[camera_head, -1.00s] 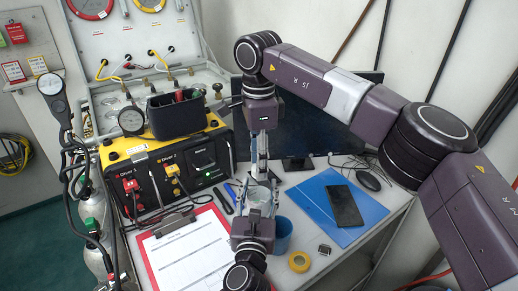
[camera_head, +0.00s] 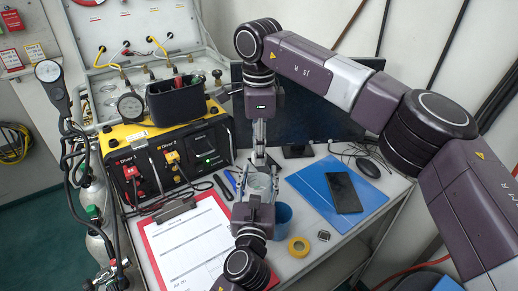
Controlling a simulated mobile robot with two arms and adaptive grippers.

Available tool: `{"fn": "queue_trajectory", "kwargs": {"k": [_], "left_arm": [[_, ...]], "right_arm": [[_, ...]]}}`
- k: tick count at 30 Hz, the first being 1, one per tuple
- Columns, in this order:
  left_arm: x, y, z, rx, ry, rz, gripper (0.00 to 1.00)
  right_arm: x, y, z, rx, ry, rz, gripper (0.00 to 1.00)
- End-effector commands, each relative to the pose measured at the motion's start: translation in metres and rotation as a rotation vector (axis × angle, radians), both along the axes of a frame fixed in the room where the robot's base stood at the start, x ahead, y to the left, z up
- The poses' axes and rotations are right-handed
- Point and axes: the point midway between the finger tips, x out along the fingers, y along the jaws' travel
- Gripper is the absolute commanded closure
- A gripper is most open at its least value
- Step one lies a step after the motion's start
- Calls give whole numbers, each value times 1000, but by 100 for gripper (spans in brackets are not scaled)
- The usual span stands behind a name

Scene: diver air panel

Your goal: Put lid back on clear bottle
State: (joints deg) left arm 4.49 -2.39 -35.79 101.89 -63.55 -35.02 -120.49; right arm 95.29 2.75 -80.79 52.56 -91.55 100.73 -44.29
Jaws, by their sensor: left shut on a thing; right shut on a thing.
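The clear bottle (camera_head: 260,183) is near the middle of the table area, upright as far as I can tell. My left gripper (camera_head: 259,186), whose arm comes up from the bottom edge, is shut around it and hides its lower part. My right gripper (camera_head: 259,158) points straight down from above, its closed fingers just over the bottle's mouth. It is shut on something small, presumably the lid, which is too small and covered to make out. I cannot tell whether the lid touches the bottle.
A blue cup (camera_head: 281,217) stands close right of my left gripper, with yellow tape (camera_head: 299,247) in front. A blue folder (camera_head: 313,184) with a black phone (camera_head: 344,192) lies right. A red clipboard (camera_head: 149,244) and the yellow-black diver panel (camera_head: 205,150) are left.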

Motion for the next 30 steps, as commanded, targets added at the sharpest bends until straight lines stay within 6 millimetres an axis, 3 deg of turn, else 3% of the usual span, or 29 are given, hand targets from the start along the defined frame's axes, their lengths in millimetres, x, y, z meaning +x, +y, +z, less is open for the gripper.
{"fn": "queue_trajectory", "kwargs": {"k": [14, 18, 19, 23, 30], "left_arm": [[0, 0, -1, 0, 1, 0, 100], [0, 0, -1, 0, 1, 0, 100], [0, 0, -1, 0, 1, 0, 100], [0, 0, -1, 0, 1, 0, 100], [0, 0, -1, 0, 1, 0, 100]], "right_arm": [[0, 1, 0, 0, 1, -870, 100], [0, 1, -1, 1, 1, -869, 100], [0, 1, -1, 1, 1, -868, 74], [0, 1, -1, 1, 1, -867, 60], [0, 1, -1, 0, 1, -866, 58]]}}
